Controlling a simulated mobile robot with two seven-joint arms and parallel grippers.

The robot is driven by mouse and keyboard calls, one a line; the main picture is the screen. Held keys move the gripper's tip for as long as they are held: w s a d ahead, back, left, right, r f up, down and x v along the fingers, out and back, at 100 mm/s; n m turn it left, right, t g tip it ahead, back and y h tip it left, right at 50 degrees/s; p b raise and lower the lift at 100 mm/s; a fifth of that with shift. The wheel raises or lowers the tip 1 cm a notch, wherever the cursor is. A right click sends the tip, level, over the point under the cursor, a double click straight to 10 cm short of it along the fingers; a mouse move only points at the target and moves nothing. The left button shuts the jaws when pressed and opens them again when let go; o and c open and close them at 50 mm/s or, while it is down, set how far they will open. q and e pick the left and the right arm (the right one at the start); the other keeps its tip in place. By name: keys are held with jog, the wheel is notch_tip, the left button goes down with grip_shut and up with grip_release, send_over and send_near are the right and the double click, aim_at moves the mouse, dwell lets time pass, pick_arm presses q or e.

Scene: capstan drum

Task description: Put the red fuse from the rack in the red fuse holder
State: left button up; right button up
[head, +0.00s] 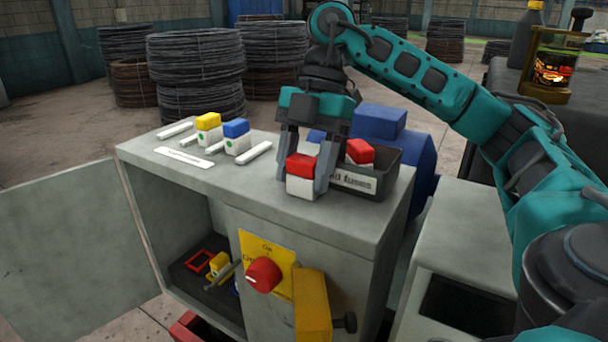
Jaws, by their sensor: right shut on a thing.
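My right gripper (303,182) is over the cabinet top, pointing down, its two fingers closed on the sides of a red-topped white fuse (300,166). The fuse is upright at the cabinet top near its front edge; I cannot tell whether it touches the surface. The rack (182,157) to its left holds a yellow fuse (208,122) and a blue fuse (236,129) between white bars. Inside the open cabinet, a red frame (200,261), apparently the red fuse holder, looks empty. A yellow fuse (219,262) sits beside it. My left gripper is not in view.
A dark labelled bin (365,182) with another red-topped fuse (360,151) is right beside the gripper. The cabinet door (65,240) stands open at left. A red knob (263,274) and a yellow block (312,305) protrude from the cabinet front, right of the opening.

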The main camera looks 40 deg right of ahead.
jog(key=shift+c, duration=0.8)
jog(key=shift+r, duration=0.15)
jog(key=shift+r, duration=0.25)
notch_tip(320, 180, up, 12)
jog(key=p, duration=0.5)
notch_tip(320, 180, up, 7)
send_over(304, 158)
